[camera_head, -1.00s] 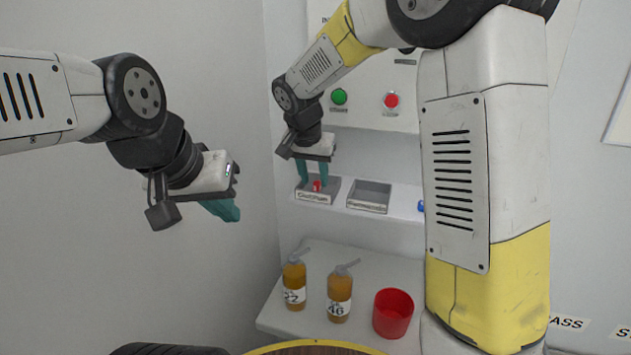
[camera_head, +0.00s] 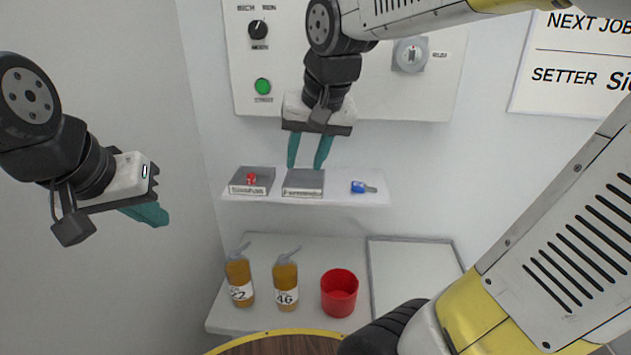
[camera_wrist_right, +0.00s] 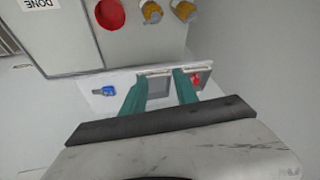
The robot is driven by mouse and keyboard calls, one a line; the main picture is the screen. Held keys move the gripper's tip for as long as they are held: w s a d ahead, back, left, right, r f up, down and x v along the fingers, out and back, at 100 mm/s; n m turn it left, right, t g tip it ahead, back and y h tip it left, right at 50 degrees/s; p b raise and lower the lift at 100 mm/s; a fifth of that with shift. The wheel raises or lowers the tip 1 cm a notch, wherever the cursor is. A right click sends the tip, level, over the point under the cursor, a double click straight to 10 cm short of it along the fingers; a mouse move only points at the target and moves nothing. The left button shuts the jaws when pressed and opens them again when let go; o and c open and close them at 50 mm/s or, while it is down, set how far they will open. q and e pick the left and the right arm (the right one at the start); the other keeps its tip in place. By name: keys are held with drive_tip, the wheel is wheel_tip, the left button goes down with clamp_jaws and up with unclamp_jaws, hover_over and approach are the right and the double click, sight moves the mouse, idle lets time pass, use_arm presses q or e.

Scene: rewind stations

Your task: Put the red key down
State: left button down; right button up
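The red key (camera_head: 251,178) lies in the left labelled tray (camera_head: 262,190) on the small white shelf. It also shows in the right wrist view (camera_wrist_right: 196,79). My right gripper (camera_head: 308,166) is open and empty, above the second tray (camera_head: 303,192), to the right of the key and apart from it. Its teal fingers also show in the right wrist view (camera_wrist_right: 160,85), with no object between them. My left gripper (camera_head: 158,214) is at the far left, away from the shelf; its fingers are seen side-on, so their gap is hidden.
A blue key (camera_head: 360,187) lies on the shelf (camera_head: 335,198) right of the trays. Below, two amber bottles (camera_head: 240,280) (camera_head: 286,285) and a red cup (camera_head: 339,293) stand on a lower table. A panel with a green button (camera_head: 262,87) is behind my right gripper.

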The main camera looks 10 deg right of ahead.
drive_tip(key=s+d+f+n+t, duration=0.1)
drive_tip(key=s+d+f, duration=0.1)
drive_tip(key=s, duration=0.7)
drive_tip(key=shift+d+f+n+t+y, duration=0.3)
drive_tip(key=shift+d+f, duration=0.05)
drive_tip(key=shift+d, duration=0.25)
